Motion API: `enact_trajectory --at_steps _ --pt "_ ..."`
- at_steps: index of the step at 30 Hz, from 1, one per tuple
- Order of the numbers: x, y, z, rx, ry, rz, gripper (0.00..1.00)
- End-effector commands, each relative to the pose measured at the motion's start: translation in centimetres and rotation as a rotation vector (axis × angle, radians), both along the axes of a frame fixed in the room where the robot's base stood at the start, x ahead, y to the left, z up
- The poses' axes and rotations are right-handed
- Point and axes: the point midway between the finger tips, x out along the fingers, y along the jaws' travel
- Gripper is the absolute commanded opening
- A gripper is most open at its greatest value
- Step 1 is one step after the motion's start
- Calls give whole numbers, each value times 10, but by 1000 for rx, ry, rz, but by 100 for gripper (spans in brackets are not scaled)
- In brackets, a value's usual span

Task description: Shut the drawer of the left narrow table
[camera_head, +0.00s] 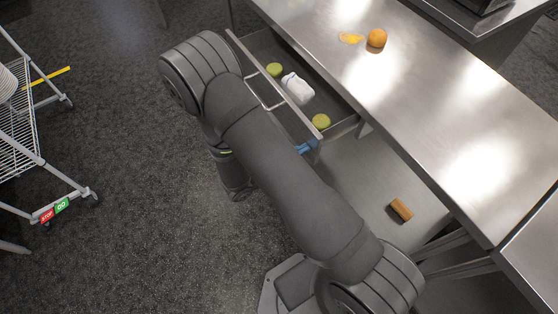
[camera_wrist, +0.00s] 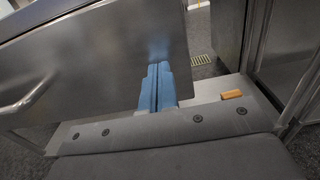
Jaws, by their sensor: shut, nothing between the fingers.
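The drawer (camera_head: 262,62) of the steel table (camera_head: 440,120) stands open, pulled out toward my arm. It holds two green round things (camera_head: 321,121) and a white object (camera_head: 297,88). A bar handle (camera_head: 264,91) is on its front. My gripper (camera_head: 306,146) has blue fingers, shut and empty, by the right end of the drawer front. In the wrist view the blue fingers (camera_wrist: 157,88) are upright, close against the steel drawer front (camera_wrist: 95,60), near its right edge; I cannot tell if they touch. The handle (camera_wrist: 25,97) is to their left. My arm hides part of the floor.
An orange (camera_head: 376,38) and a yellow piece (camera_head: 350,38) lie on the tabletop. A brown block (camera_head: 401,210) lies on the lower shelf (camera_head: 365,185). A wire cart (camera_head: 25,130) stands at the left, with clear floor between it and my arm.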

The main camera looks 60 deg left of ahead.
Motion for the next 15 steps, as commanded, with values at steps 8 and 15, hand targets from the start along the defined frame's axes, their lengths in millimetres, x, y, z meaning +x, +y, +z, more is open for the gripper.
enact_trajectory --at_steps 8,15 --pt "78 -2 0 -1 1 -8 0" --pt "128 -1 0 0 0 -5 0"
